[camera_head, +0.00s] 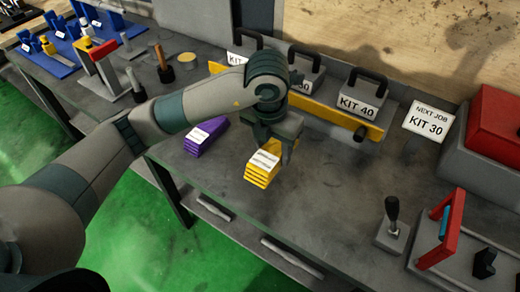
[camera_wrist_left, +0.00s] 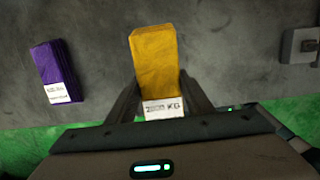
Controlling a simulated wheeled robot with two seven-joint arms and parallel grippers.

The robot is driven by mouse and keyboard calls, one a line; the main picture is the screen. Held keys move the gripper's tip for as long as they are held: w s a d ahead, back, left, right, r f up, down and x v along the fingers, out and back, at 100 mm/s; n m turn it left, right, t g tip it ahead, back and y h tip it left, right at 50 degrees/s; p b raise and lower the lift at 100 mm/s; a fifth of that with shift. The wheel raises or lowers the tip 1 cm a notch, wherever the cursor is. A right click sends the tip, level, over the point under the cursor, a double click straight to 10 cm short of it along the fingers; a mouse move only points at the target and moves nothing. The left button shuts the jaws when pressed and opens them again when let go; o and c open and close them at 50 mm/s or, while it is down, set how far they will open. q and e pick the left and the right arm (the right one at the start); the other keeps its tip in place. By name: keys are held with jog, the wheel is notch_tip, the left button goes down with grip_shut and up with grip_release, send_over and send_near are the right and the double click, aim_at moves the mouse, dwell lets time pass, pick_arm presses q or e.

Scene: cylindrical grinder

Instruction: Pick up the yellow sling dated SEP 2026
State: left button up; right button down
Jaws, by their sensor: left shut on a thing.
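A yellow folded sling (camera_head: 261,170) with a white label is at the middle of the grey bench in the head view. My left gripper (camera_head: 275,140) comes down over it from above and is shut on it. In the left wrist view the yellow sling (camera_wrist_left: 154,62) lies between the two fingers of the left gripper (camera_wrist_left: 163,103). Its label faces the camera, but I cannot read a date on it. A purple folded sling (camera_head: 206,136) with a white label lies to its left, apart from it; it also shows in the left wrist view (camera_wrist_left: 54,68). My right gripper is not in view.
Kit weights, including KIT 40 (camera_head: 361,98), stand on a yellow-fronted rack (camera_head: 330,118) behind. A NEXT JOB KIT 30 sign (camera_head: 429,121) is at the right. A red-handled fixture (camera_head: 446,230) and a black-knobbed block (camera_head: 393,225) stand front right. Bench (camera_head: 325,190) right of the sling is clear.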

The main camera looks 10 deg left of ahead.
pick_arm(q)
jog(key=shift+s+d+r, duration=0.4)
jog(key=shift+d+r, duration=0.1)
jog(key=shift+d, duration=0.15)
jog(key=shift+a, duration=0.1)
